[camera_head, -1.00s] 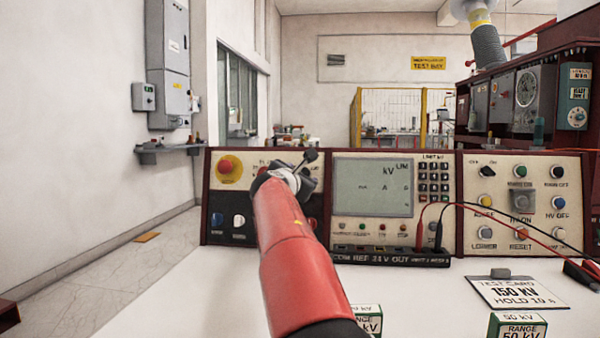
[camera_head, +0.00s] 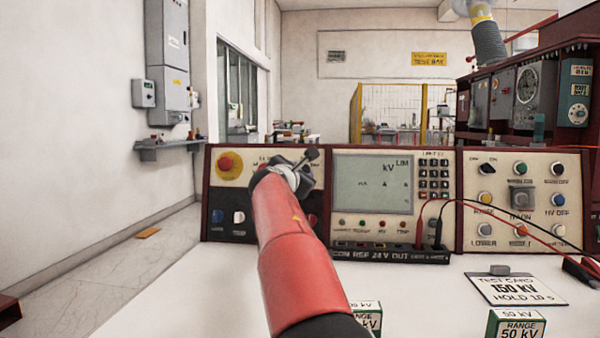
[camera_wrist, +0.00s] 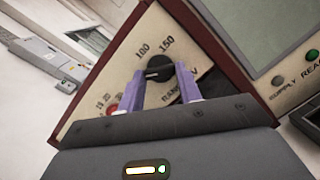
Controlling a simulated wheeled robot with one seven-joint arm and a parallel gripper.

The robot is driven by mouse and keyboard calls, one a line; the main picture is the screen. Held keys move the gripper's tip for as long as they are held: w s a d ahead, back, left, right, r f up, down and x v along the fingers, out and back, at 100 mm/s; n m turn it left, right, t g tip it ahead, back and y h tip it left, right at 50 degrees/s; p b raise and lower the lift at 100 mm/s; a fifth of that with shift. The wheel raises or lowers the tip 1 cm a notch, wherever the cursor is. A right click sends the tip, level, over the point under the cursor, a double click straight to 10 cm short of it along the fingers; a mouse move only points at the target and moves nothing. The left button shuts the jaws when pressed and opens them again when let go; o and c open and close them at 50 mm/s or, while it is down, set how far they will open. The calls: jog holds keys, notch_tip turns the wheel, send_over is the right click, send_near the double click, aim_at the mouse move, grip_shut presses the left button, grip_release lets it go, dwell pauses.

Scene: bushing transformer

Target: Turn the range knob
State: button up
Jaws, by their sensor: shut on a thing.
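The range knob (camera_wrist: 159,66) is a round black knob on the cream left panel, seen in the wrist view. Around it are printed marks, with 100 and 150 above it and smaller numbers at the lower left. A short white line shows on its face, toward the left. My gripper (camera_wrist: 163,73) has its two purple fingers on either side of the knob, shut on it. In the head view my red arm reaches the left panel and my gripper (camera_head: 298,178) hides the knob there.
A red emergency button (camera_head: 226,164) sits at the panel's upper left. The grey display (camera_head: 372,187) is just right of my gripper. Red and black leads (camera_head: 437,215) hang at the right. A test card (camera_head: 515,289) reads 150 kV on the white bench.

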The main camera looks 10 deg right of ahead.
jog(key=m+g+p, duration=0.1)
jog(key=m+p, duration=0.2)
jog(key=m, duration=0.4)
jog(key=m+g+y+p, duration=0.1)
jog(key=m+g+p, duration=0.1)
jog(key=m, duration=0.6)
jog(key=r+m+g+y+p, duration=0.1)
jog(key=m+p, duration=0.4)
jog(key=m, duration=0.2)
jog(key=shift+w+d+m+g, duration=0.1)
jog(key=shift+w+m+g, duration=0.05)
jog(key=shift+m+g, duration=0.15)
dwell(0.4)
jog(key=o, duration=1)
jog(key=shift+r, duration=0.1)
jog(key=shift+b+v, duration=0.75)
jog(key=shift+v, duration=3.15)
jog(key=shift+d, duration=0.1)
